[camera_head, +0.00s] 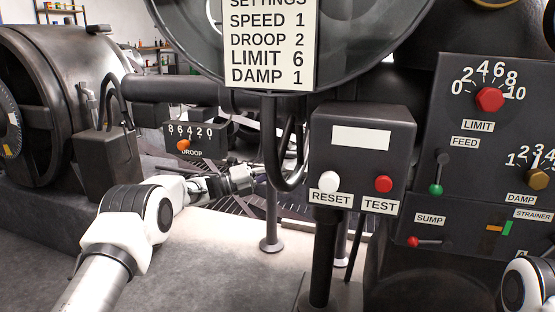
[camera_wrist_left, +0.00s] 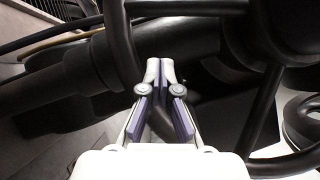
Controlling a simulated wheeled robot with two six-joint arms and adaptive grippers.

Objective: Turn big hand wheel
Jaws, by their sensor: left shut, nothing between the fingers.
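A dark curved tube (camera_head: 297,172) hangs below the settings sign, just right of my left gripper (camera_head: 257,172). It may be the rim of the big hand wheel seen nearly edge-on, but I cannot tell for sure. In the left wrist view, dark curved bars (camera_wrist_left: 121,45) pass left and right of the gripper (camera_wrist_left: 160,66), whose purple-padded fingers are shut with nothing between them. I cannot tell whether the fingers touch a bar. A larger dark round rim (camera_head: 180,50) fills the top of the head view behind the sign. My right gripper is out of view.
The settings sign (camera_head: 268,50) hangs at the top centre. A box with reset and test buttons (camera_head: 360,155) stands right of the gripper, and a control panel (camera_head: 470,150) is farther right. A droop dial (camera_head: 195,142) and a large dark drum (camera_head: 40,100) are at left.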

